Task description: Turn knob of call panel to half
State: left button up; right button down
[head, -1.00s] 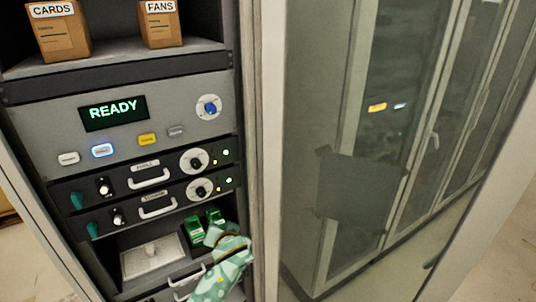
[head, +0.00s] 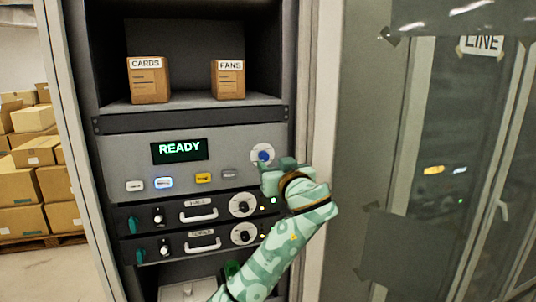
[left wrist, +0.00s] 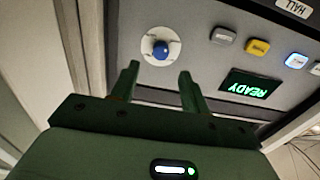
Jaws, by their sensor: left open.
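The call panel (head: 120,155) is a grey front with a green READY display (head: 178,151). Its knob (head: 264,155) is blue on a round white dial at the panel's right. In the left wrist view the knob (left wrist: 161,50) shows just beyond my left fingertips, roughly centred between them. My left gripper (head: 268,175) is open and empty, in front of the panel by the dial's lower edge. Its two fingers also show in the left wrist view (left wrist: 158,76). They look apart from the knob. The knob's pointer setting is too small to read. My right gripper is out of view.
Several buttons, including a yellow one (head: 203,178), line the panel below the display. Below are drawer units with handles (head: 200,216) and dark knobs (head: 243,205). Boxes marked CARDS (head: 148,80) and FANS (head: 229,80) stand on the shelf above. A cabinet post (head: 321,110) borders the right.

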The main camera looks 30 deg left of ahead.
aim_at(265, 157)
pick_arm(q)
jog(key=p+x, duration=0.1)
jog(key=x, duration=0.5)
jog(key=shift+w+a, duration=0.15)
jog(key=shift+f, duration=0.1)
jog(key=c, duration=1)
